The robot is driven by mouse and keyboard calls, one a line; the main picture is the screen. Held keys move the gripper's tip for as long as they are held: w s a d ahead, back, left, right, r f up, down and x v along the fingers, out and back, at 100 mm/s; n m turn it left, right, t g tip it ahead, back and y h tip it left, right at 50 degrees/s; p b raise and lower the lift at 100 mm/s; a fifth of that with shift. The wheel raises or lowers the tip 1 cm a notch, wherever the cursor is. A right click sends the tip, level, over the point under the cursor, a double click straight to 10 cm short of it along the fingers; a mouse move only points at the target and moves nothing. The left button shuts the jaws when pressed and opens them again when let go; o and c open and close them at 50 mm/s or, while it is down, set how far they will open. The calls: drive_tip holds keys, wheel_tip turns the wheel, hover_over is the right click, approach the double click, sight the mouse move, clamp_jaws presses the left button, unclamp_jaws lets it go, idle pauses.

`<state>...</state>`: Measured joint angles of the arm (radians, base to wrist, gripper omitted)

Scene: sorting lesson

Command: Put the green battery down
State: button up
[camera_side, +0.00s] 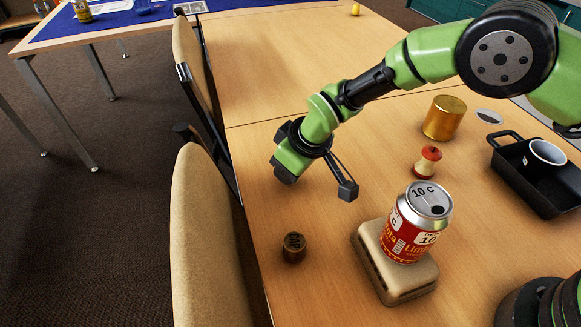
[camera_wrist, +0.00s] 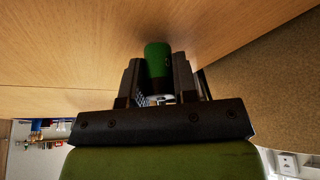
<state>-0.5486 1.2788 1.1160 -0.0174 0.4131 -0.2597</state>
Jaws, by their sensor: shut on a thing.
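The green battery (camera_wrist: 157,58) is between the two fingers of my gripper (camera_wrist: 156,78) in the wrist view, its green end pointing away from the palm. The gripper is shut on it. In the side view my gripper (camera_side: 284,177) is low over the left part of the near table (camera_side: 330,225), close to the table's left edge. There the battery is hidden behind the gripper. I cannot tell whether the battery touches the wood.
A red can (camera_side: 408,235) stands on a beige block (camera_side: 372,262). A brown cork-like cylinder (camera_side: 294,248) stands nearer the camera. Chairs line the left edge.

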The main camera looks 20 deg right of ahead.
drive_tip(key=shift+f, duration=0.3)
drive_tip(key=shift+f, duration=0.1)
drive_tip(key=o, duration=0.9)
drive_tip(key=shift+s+d+r, duration=0.1)
drive_tip(key=shift+r, duration=0.45)
drive_tip(key=v, duration=1.1)
drive_tip(key=shift+s+d, duration=0.1)
